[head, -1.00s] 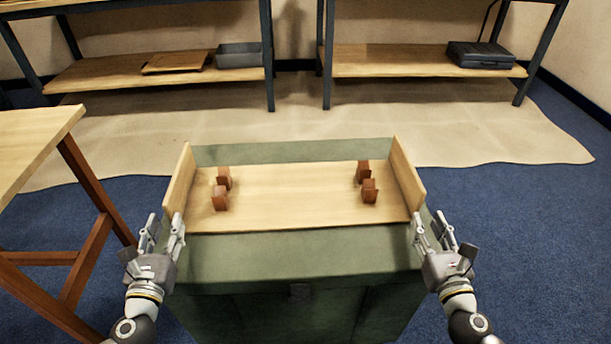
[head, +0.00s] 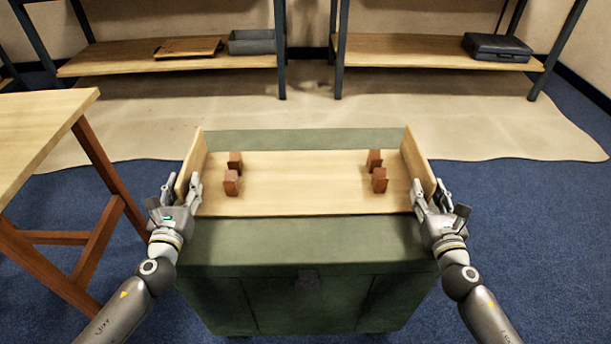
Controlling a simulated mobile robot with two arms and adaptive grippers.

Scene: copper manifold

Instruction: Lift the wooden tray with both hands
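The wooden tray (head: 305,198) is a pale board with upright end walls at left (head: 193,152) and right (head: 416,160). It rests level on a green cabinet (head: 305,240). Several small reddish-brown blocks stand on it, including a left one (head: 231,183) and a right one (head: 379,180). My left gripper (head: 182,182) is open, its fingers on either side of the left wall's near end. My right gripper (head: 429,187) is open, its fingers on either side of the right wall's near end. Contact with the walls cannot be made out.
A wooden table (head: 45,120) stands close on the left, near my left arm. Shelves along the back wall hold a grey bin (head: 252,41), a flat wooden board (head: 188,47) and a dark case (head: 497,47). The blue floor at right is clear.

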